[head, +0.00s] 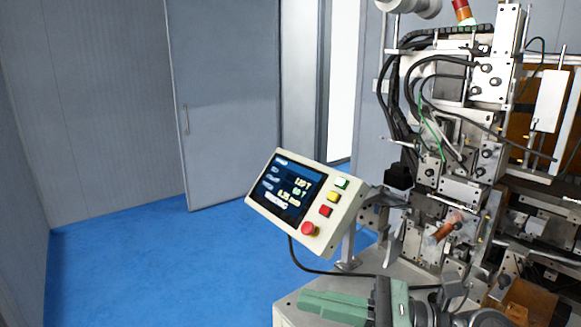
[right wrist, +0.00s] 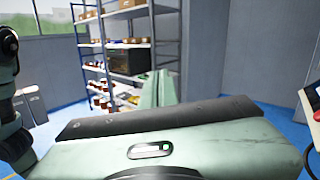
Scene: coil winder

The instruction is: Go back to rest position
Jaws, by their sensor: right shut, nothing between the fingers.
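My right gripper (head: 312,302) is low in the head view, at the front edge of the coil winder, with its green fingers pointing left. It is shut and empty, and nothing hangs from it. Its green body and dark front edge (right wrist: 160,118) fill the bottom of the right wrist view. My left gripper is in neither view. The coil winder (head: 450,140) stands at the right of the head view. A copper-coloured coil (head: 446,228) sits in its middle.
A tilted control panel (head: 302,200) with a screen and buttons stands just beyond my right gripper. Blue floor (head: 140,260) lies clear at the left, before a grey door (head: 225,100). Shelves (right wrist: 115,45) with boxes and spools show in the right wrist view.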

